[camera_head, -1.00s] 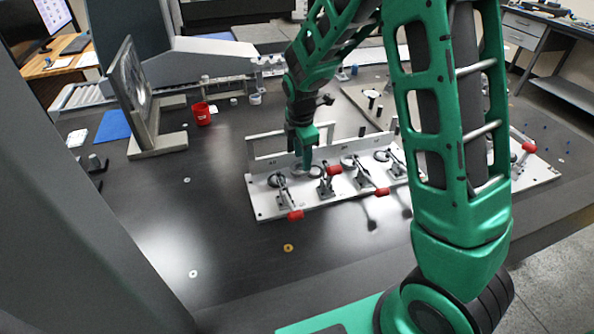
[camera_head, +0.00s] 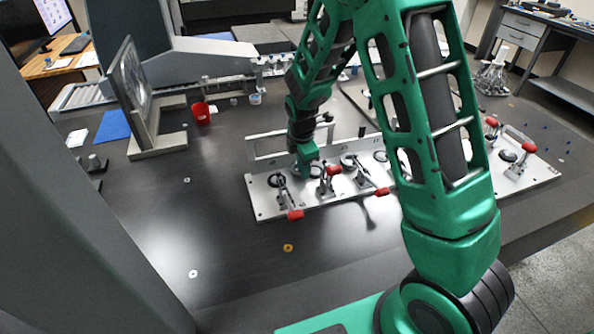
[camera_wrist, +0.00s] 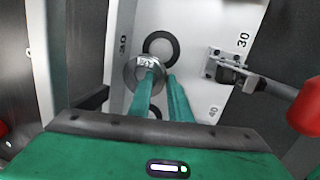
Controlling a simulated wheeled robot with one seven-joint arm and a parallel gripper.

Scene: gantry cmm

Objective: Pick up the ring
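A silvery metal ring (camera_wrist: 131,73) shows in the wrist view above the pale fixture plate (camera_wrist: 209,25). My gripper (camera_wrist: 162,76) points down at it, with one finger overlapping the ring and the other by its right edge. A narrow gap shows between the fingers; whether they grip the ring's wall is not clear. Black round marks or rings (camera_wrist: 174,48) lie on the plate beyond and below. In the head view my gripper (camera_head: 304,172) is low over the left part of the plate (camera_head: 262,208), and the silvery ring cannot be made out.
Toggle clamps with red handles (camera_head: 295,214) stand along the plate, one close right of my gripper (camera_wrist: 302,105). An upright rail (camera_head: 265,143) runs behind. A red cup (camera_head: 201,113) and a tilted panel (camera_head: 130,85) stand left. The dark table's front left is mostly clear.

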